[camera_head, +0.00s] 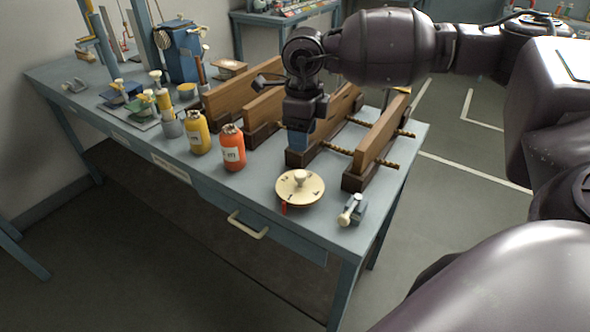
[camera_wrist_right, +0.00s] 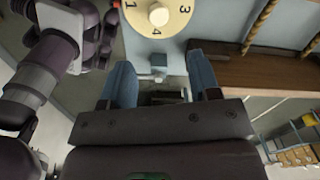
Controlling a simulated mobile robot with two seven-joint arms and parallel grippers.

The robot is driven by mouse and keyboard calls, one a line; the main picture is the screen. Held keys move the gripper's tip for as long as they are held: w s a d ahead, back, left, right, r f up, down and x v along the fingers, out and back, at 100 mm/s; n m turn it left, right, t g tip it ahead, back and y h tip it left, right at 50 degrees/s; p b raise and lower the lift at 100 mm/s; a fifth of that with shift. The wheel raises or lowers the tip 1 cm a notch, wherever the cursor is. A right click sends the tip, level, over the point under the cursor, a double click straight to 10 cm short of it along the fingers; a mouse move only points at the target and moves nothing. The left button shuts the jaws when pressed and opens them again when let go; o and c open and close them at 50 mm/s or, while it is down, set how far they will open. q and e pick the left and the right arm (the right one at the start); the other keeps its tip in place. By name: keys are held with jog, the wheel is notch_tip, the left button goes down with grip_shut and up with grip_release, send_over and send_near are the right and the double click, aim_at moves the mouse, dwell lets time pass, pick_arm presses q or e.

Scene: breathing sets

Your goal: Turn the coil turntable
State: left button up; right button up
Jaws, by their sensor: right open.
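The coil turntable (camera_head: 300,190) is a round cream disc with a central knob and a red mark at its near edge, near the front right of the workbench. In the right wrist view, part of the turntable (camera_wrist_right: 178,18) shows at the top, with the numbers 1, 3 and 4. My right gripper (camera_head: 300,140) hangs pointing down behind the turntable, apart from it, beside the wooden rails. In the right wrist view its blue fingers are spread with nothing held between them (camera_wrist_right: 163,85). My left arm's dark end (camera_wrist_right: 95,40) shows at upper left there; its jaws are unclear.
A small vise-like clamp (camera_head: 351,211) stands right of the turntable. Wooden rails with threaded rods (camera_head: 376,142) stand behind. An orange bottle (camera_head: 234,148) and a yellow bottle (camera_head: 196,132) stand to the left. The bench (camera_head: 250,188) is bare just left of the turntable.

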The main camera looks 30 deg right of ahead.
aim_at(300, 174)
notch_tip(300, 174, down, 11)
jog(key=shift+w+a+r, duration=0.1)
jog(key=shift+a+r, duration=0.05)
jog(key=shift+r, duration=0.05)
dwell(0.3)
jog(key=shift+c, duration=0.6)
jog(key=c, duration=0.8)
